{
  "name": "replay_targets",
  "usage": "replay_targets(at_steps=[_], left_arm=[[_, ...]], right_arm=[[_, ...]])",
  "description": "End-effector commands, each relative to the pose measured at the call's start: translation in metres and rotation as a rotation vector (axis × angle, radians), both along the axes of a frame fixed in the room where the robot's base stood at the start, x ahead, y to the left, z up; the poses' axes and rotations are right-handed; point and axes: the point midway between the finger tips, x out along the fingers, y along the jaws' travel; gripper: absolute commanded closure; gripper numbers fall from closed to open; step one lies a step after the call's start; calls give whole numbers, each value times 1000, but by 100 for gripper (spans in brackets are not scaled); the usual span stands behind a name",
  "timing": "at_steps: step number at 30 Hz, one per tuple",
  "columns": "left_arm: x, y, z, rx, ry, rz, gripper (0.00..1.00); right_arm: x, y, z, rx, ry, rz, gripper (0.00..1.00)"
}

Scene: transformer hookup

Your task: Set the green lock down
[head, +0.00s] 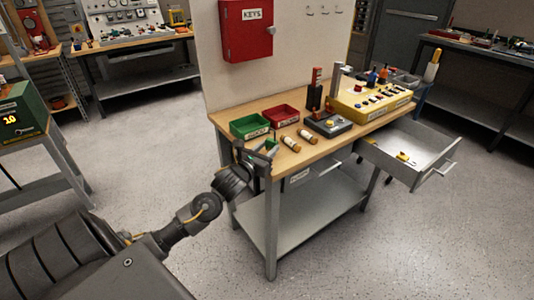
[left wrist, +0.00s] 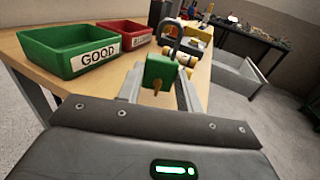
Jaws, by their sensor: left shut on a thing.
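My left gripper (head: 262,152) is at the left front corner of the wooden workbench (head: 292,160). It is shut on the green lock (left wrist: 159,71), which sits between the fingers (left wrist: 160,90) in the left wrist view. The lock's dark shackle points up, and a brass-coloured key or stub shows at its lower face. In the head view the lock (head: 271,143) is a small green patch beside the green tray. I cannot tell whether it touches the bench top. My right gripper is not in view.
A green tray (left wrist: 58,69) labelled GOOD and a red tray (head: 281,112) stand behind the lock. Two brown cylinders (head: 290,143) lie to its right, before a grey box (head: 328,124) and a yellow panel (head: 372,104). An open drawer (head: 410,150) juts out at right.

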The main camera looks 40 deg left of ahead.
Motion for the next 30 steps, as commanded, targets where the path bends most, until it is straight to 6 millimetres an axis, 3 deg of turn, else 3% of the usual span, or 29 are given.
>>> replay_targets(at_steps=[4,16,17,21,30], left_arm=[[0,-1,-17,-2,1,0,93],[0,-1,-23,0,-1,0,93],[0,-1,-23,0,0,-1,63],[0,-1,-22,0,0,0,45],[0,-1,-21,0,0,0,43]], right_arm=[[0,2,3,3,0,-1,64],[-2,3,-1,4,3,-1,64],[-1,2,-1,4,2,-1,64],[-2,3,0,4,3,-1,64],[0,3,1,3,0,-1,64]])
